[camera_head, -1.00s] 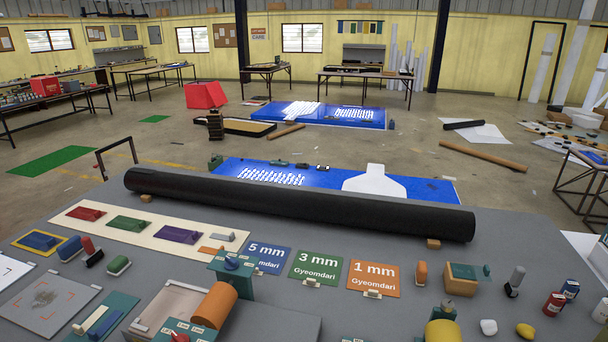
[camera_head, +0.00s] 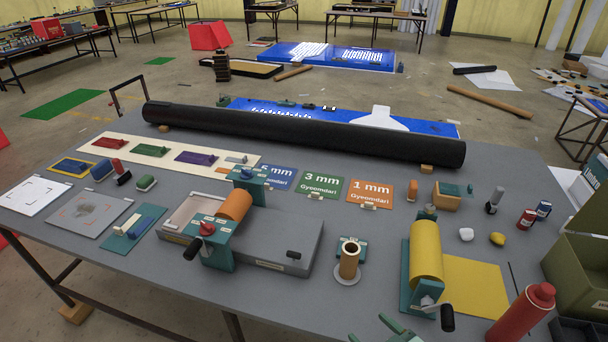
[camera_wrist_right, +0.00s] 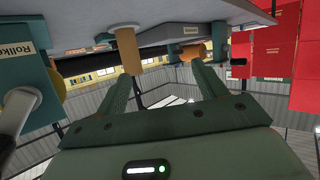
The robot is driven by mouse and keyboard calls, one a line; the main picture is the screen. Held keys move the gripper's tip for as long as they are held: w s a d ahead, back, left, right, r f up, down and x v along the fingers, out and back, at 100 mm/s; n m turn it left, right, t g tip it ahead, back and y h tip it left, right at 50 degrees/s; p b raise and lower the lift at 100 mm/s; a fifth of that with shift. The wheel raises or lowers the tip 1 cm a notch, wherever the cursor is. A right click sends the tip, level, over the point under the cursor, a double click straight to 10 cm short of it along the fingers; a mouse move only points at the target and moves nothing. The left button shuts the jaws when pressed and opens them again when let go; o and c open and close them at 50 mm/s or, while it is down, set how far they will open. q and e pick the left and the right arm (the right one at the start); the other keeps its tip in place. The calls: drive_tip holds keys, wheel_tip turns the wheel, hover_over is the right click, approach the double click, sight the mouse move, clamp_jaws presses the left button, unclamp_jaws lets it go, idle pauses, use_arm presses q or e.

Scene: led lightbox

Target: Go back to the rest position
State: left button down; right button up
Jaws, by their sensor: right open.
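My right gripper (camera_head: 368,328) shows as green fingers at the bottom edge of the head view, in front of the table's near edge. In the right wrist view its two fingers (camera_wrist_right: 160,75) stand well apart with nothing between them. Most of the right arm is out of the head view. My left gripper is in neither view. The grey worktable (camera_head: 500,210) fills the middle of the head view.
A yellow roller device (camera_head: 426,252), a red bottle (camera_head: 522,312) and a green bin (camera_head: 582,262) are near the table's right front. A brown cylinder (camera_head: 349,261) stands at the middle front. An orange roller device (camera_head: 234,206) is left of it. A long black tube (camera_head: 300,133) lies at the back.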

drive_tip(key=s+d+r+g+h, duration=0.5)
drive_tip(key=s+d+r+h, duration=0.65)
drive_tip(key=d, duration=0.25)
drive_tip(key=s+a+f+g+y+b, duration=0.25)
drive_tip(key=f+b, duration=0.25)
drive_tip(key=f, duration=1.3)
drive_tip(key=s+a+f+g+y+b, duration=0.1)
drive_tip(key=s+a+f+b, duration=0.2)
drive_tip(key=f, duration=1.5)
use_arm(q)
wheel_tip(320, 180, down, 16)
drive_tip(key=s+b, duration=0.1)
drive_tip(key=b, duration=0.6)
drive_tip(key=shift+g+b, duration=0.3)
drive_tip(key=shift+b, duration=0.1)
use_arm(e)
drive_tip(key=s+d+f+m+g+y, duration=0.1)
drive_tip(key=s+f+m+g, duration=0.1)
drive_tip(key=s+f, duration=1.6)
wheel_tip(320, 180, down, 3)
drive_tip(key=shift+s+r+m+g, duration=0.15)
drive_tip(key=shift+s+m+g, duration=0.15)
drive_tip(key=shift+g, duration=0.15)
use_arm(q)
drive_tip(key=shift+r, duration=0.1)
use_arm(e)
drive_tip(key=shift+d, duration=0.1)
